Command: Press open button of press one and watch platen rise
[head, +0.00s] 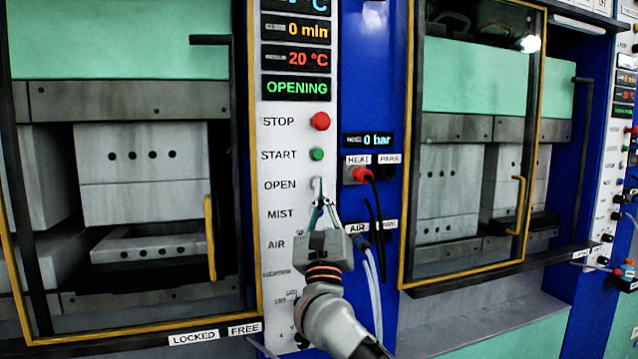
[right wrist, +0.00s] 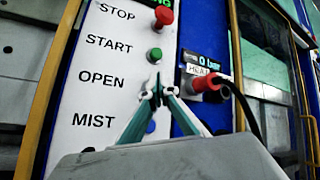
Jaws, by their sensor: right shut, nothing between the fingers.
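Press one's control panel (head: 288,225) is white, with STOP, START, OPEN, MIST and AIR labels. Its green display text (head: 297,88) reads OPENING. My right gripper (head: 318,190) is shut and empty, its fingertips at the OPEN button's place beside the OPEN label. In the right wrist view the closed tips (right wrist: 154,84) cover the button, so I cannot tell whether it is pushed in. Inside the left press, an upper block (head: 140,165) hangs over a lower plate with holes (head: 150,247), with a dark gap between them. My left gripper is not in view.
The red STOP button (head: 320,121) and green START button (head: 317,154) sit just above my fingertips. A red HEAT plug (head: 362,174) with a black cable is close on the right. The left press has a yellow-framed door with a yellow handle (head: 210,238). Another press stands right.

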